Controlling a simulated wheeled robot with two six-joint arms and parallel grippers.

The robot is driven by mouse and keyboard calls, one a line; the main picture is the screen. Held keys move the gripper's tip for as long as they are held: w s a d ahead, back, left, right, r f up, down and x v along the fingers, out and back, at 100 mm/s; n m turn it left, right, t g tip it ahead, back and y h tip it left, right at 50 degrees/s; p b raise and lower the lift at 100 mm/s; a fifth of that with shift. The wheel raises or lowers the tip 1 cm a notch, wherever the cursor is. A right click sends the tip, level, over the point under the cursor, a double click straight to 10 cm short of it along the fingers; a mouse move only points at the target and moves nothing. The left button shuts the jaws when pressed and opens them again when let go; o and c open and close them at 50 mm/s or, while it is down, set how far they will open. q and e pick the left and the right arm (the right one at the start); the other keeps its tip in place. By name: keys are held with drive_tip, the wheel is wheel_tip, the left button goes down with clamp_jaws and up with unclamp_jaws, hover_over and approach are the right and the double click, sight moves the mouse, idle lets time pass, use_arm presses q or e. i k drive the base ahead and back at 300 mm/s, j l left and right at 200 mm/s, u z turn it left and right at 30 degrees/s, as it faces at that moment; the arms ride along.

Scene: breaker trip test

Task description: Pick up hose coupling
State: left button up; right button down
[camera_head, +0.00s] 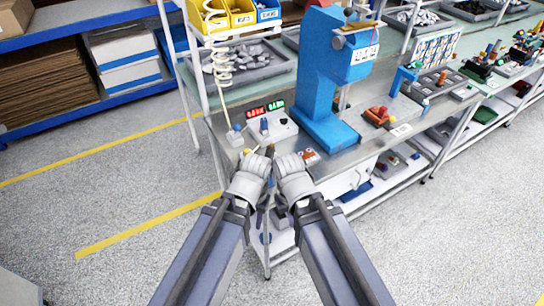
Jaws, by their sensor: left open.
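A cream coiled hose (222,65) hangs over the left end of the workbench (228,98). A small blue-topped piece (236,129) is below it near the bench's front left; I cannot tell for sure whether this is the hose coupling. My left gripper (259,157) is open at the front edge of the bench, below and right of that piece and apart from it. My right gripper (289,162) is close beside the left one; its fingers are too small and covered to read. The hands hide part of the bench edge.
A tester with red and green displays (270,125) stands just behind the grippers. A tall blue press (325,75) stands to its right. A grey tray of parts (250,60) and yellow bins (240,12) are behind. Open floor (120,180) lies left.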

sight(264, 124)
drive_tip(key=i+l+u, duration=0.35)
drive_tip(key=l, duration=0.25)
drive_tip(key=i+l+u, duration=0.15)
drive_tip(key=l, duration=0.2)
drive_tip(key=i+j+z, duration=0.1)
drive_tip(key=z, duration=0.2)
drive_tip(key=i+j+z, duration=0.1)
drive_tip(key=z, duration=0.25)
